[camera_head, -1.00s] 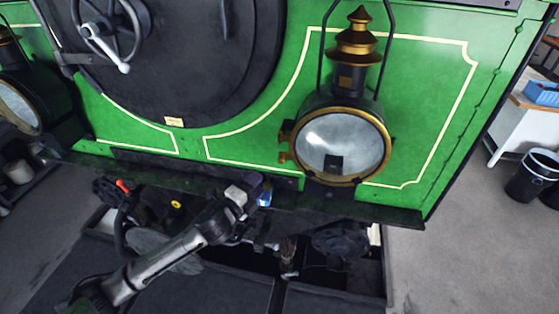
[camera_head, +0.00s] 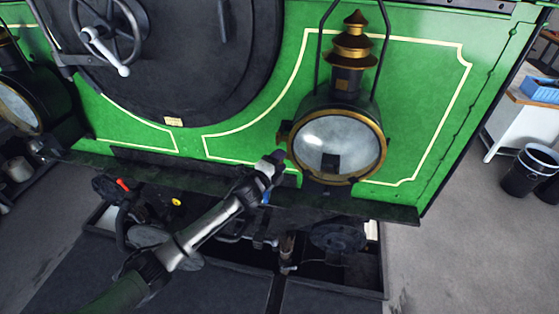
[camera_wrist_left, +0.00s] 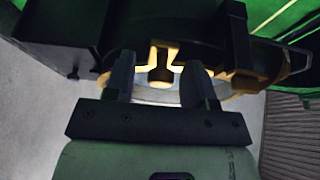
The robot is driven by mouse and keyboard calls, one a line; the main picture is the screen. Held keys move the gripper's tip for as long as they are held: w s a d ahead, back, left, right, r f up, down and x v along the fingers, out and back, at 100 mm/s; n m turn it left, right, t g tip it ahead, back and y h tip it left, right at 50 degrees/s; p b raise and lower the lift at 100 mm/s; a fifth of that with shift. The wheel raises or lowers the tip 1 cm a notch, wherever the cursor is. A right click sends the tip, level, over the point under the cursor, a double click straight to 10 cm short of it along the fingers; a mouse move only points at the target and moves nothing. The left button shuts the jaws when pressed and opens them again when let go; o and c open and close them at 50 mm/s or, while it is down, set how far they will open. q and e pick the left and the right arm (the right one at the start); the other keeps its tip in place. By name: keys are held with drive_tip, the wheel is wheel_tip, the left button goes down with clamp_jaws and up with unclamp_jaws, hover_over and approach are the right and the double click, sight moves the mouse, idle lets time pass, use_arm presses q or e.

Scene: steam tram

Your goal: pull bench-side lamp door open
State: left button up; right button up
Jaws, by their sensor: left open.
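The bench-side lamp (camera_head: 352,83) is the right-hand lamp on the green front, with a tiered brass chimney. Its round glass door (camera_head: 345,135) has a brass rim and looks shut. My left gripper (camera_head: 277,158) is at the lamp's left edge, by the rim. In the left wrist view the gripper (camera_wrist_left: 158,84) is open, with its two dark fingers apart. A brass tab (camera_wrist_left: 160,64) shows between the fingers, just beyond or between their tips; contact cannot be told. The gripper and arm partly cover the lamp's left side fittings. My right gripper is not in view.
The dark buffer beam (camera_head: 370,207) runs below the lamp. A second lamp (camera_head: 18,108) is at the far left. The round black door (camera_head: 170,60) carries a handwheel (camera_head: 105,30). A white bench (camera_head: 520,120) and black bucket (camera_head: 530,170) stand right, with clear floor before them.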

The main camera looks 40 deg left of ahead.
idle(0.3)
use_arm(q)
clamp_jaws()
idle(0.3)
